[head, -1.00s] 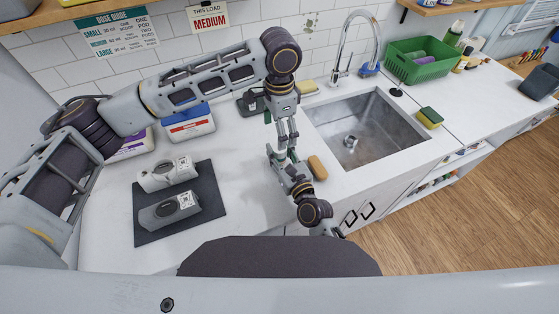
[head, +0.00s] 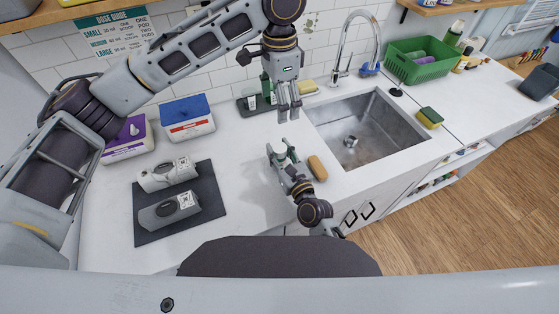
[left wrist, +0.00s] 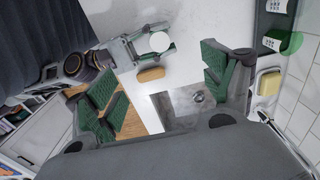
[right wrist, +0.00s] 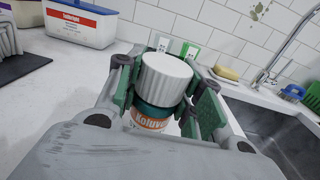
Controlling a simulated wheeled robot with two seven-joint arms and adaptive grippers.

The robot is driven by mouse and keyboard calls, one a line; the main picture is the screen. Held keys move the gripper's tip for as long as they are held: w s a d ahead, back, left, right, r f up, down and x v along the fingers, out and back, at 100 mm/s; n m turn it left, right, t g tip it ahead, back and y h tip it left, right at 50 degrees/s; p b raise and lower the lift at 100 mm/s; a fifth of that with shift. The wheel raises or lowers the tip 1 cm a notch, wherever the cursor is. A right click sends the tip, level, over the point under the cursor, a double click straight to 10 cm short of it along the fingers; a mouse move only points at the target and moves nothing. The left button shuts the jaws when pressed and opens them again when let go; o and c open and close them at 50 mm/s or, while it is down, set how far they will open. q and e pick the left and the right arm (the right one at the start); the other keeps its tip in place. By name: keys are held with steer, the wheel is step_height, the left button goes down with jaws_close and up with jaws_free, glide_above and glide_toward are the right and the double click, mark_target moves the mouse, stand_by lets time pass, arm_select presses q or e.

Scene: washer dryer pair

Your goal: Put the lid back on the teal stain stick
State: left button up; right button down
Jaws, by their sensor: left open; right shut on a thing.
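The stain stick (right wrist: 150,118), with a teal collar and an orange-and-white label, stands upright in my right gripper (head: 283,158), which is shut on it. The white ribbed lid (right wrist: 166,78) sits on top of the stick and looks level; I cannot tell how firmly it is seated. In the left wrist view the lid (left wrist: 159,42) shows from above as a white disc between the right gripper's fingers. My left gripper (head: 289,112) is open and empty, above and apart from the lid, fingers pointing down. In the head view the stick is mostly hidden by the right gripper.
A brown sponge (head: 317,168) lies just right of my right gripper, before the sink (head: 372,135). A dark tray (head: 246,106) with green bottles stands behind the left gripper. A dark mat (head: 150,229) with two grey devices and two tubs (head: 188,120) are at left.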

arm_select(q)
steer(key=shift+r, duration=1.1)
arm_select(e)
steer(key=c, duration=0.9)
jaws_free()
steer(key=shift+o, duration=0.2)
steer(key=shift+s, duration=0.15)
steer(key=shift+v, duration=5.85)
steer(key=shift+d, duration=0.1)
